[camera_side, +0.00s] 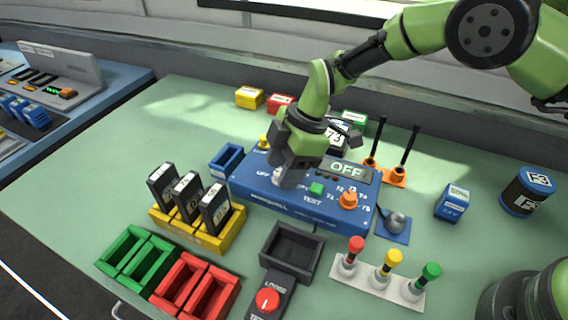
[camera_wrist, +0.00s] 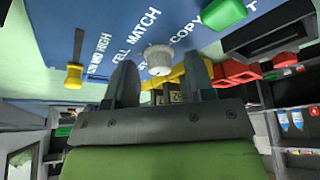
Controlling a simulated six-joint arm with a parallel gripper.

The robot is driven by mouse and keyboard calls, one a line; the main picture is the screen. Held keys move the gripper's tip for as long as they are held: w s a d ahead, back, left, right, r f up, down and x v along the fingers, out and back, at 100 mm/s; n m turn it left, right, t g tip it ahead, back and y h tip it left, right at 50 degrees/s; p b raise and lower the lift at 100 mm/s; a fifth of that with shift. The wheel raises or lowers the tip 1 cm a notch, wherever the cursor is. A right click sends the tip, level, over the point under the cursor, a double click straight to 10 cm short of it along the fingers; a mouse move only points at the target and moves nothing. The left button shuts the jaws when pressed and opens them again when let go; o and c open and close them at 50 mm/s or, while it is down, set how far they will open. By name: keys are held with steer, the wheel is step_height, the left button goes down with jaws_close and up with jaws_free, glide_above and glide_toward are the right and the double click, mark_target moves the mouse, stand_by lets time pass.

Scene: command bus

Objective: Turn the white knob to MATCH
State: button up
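The white knob (camera_wrist: 159,58) is a short round knob on the blue panel (camera_wrist: 95,28). In the wrist view the word MATCH is printed just above it, with CELL to the left and COPY to the right. I cannot tell which word the knob points at. My gripper (camera_wrist: 161,74) is open, with one finger on each side of the knob and the knob between the tips; whether they touch it is unclear. In the side view my gripper (camera_side: 288,174) is low over the panel (camera_side: 285,212), and the knob (camera_side: 278,178) is partly hidden behind the fingers.
On the panel are a green button (camera_side: 317,189), an orange knob (camera_side: 348,200), a yellow lever (camera_side: 264,142) and a display (camera_side: 346,169) reading OFF. A yellow rack (camera_side: 208,238) of dark modules stands left, a dark tray (camera_side: 291,250) in front, and orange-based levers (camera_side: 397,174) behind right.

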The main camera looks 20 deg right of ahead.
jaws_close()
steer(key=shift+m, duration=0.3)
steer(key=m+t, duration=0.1)
steer(key=m, duration=0.3)
steer(key=shift+s+t, duration=0.2)
steer(key=shift+t, duration=0.2)
steer(key=m+t+h, duration=0.1)
steer(key=m, duration=0.3)
steer(key=shift+s+a+m, duration=0.1)
steer(key=shift+m, duration=0.3)
steer(key=m+t+h, duration=0.1)
steer(key=m, duration=0.3)
steer(key=shift+a+h, duration=0.1)
steer(key=shift+h, duration=0.2)
steer(key=m+h, duration=0.1)
steer(key=m, duration=0.2)
steer(key=shift+a+m+t, duration=0.15)
steer(key=shift+m+t, duration=0.15)
steer(key=shift+t, duration=0.1)
steer(key=m+h, duration=0.1)
steer(key=m, duration=0.2)
steer(key=m+h, duration=0.2)
steer(key=m, duration=0.1)
steer(key=shift+a+m+g, duration=0.2)
steer(key=shift+m+g, duration=0.2)
